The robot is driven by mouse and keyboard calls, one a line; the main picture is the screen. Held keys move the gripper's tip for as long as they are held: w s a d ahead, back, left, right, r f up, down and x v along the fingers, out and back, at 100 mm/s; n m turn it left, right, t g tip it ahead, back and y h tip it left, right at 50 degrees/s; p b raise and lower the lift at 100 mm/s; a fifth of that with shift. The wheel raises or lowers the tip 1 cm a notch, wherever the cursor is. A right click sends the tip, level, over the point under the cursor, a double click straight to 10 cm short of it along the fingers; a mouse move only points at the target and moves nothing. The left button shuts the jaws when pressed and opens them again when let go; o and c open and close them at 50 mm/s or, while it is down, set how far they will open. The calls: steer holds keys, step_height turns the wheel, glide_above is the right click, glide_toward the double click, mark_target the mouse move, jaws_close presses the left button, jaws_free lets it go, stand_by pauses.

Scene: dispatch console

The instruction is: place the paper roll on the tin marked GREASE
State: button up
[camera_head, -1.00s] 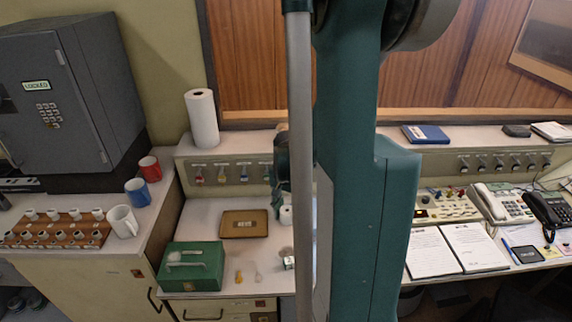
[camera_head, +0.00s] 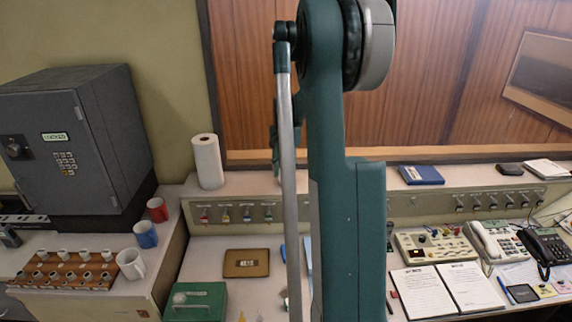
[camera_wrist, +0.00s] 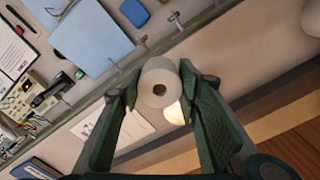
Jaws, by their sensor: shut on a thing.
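My gripper (camera_wrist: 160,80) is shut on a white paper roll (camera_wrist: 158,94) in the wrist view, one finger on each side. The roll's end with its dark core hole faces the camera, and it is held clear above the desk. In the head view my arm hides the roll and most of the gripper. I cannot make out a tin marked GREASE in either view. A small object (camera_head: 284,293) shows partly behind my arm on the desk, too hidden to identify.
A brown tray (camera_head: 246,263) and a green box (camera_head: 195,300) are on the left desk. A tall white roll (camera_head: 207,161) stands on the back ledge. Mugs (camera_head: 130,263) and a grey safe (camera_head: 75,150) are further left. Phones (camera_head: 545,248) and open pages (camera_head: 440,288) are on the right.

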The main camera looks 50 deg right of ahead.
steer(key=w+d+r+p, duration=0.3)
steer(key=w+d+r, duration=0.2)
steer(key=r, duration=0.5)
steer(key=shift+w+d+r+m, duration=0.15)
steer(key=shift+w+d+m, duration=0.15)
steer(key=shift+d, duration=0.55)
steer(key=shift+f+p, duration=0.4)
steer(key=shift+f, duration=2.75)
steer(key=shift+f, duration=1.85)
steer(key=shift+f, duration=0.2)
steer(key=o, duration=0.9)
